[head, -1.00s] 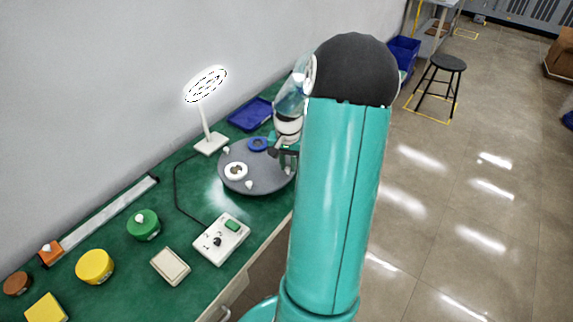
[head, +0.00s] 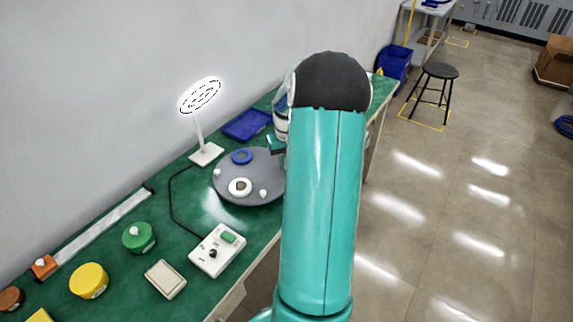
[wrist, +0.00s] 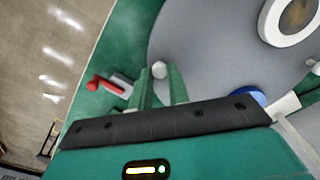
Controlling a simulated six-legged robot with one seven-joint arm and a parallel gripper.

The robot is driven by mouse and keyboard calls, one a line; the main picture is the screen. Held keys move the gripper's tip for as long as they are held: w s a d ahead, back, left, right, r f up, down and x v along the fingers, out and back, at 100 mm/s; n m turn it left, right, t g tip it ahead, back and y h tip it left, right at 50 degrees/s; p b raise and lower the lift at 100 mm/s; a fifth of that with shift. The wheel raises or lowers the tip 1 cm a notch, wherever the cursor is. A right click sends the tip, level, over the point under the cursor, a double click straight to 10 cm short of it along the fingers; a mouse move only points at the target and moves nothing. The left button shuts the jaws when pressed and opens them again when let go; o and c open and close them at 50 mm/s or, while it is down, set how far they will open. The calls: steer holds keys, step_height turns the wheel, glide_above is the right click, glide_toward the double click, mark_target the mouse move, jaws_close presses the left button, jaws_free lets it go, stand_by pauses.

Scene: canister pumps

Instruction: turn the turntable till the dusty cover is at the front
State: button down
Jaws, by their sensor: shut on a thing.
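The grey turntable (head: 276,190) lies on the green bench, partly hidden by my arm in the head view. On it are a white ring-shaped cover with a brownish, dusty-looking middle (head: 240,187), a blue ring-shaped cover (head: 241,157) and small white knobs (head: 263,193) at the rim. The dusty cover lies on the side nearer the camera, and the blue one lies farther back. In the wrist view, the dusty cover (wrist: 289,22) is at top right. My gripper (wrist: 158,76) is shut on a white rim knob (wrist: 159,69), between its green fingers.
A white lamp (head: 206,153) and a blue tray (head: 247,125) stand behind the turntable. A white switch box (head: 217,250) with a cable sits in front of it. A red-handled item (wrist: 100,84) lies near my gripper in the wrist view.

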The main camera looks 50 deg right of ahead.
steer(key=shift+w+d+n, duration=1.05)
steer(key=shift+w+n, duration=0.05)
steer(key=shift+n, duration=0.4)
steer(key=shift+w+d+r+n, duration=0.1)
steer(key=shift+w+d+n, duration=0.2)
steer(key=shift+w+n, duration=0.25)
steer(key=shift+w+d+n, duration=0.3)
steer(key=shift+w+n, duration=0.15)
steer(key=shift+n, duration=0.2)
steer(key=c, duration=1.3)
jaws_free()
steer(key=shift+c, duration=0.2)
step_height(320, 180, up, 14)
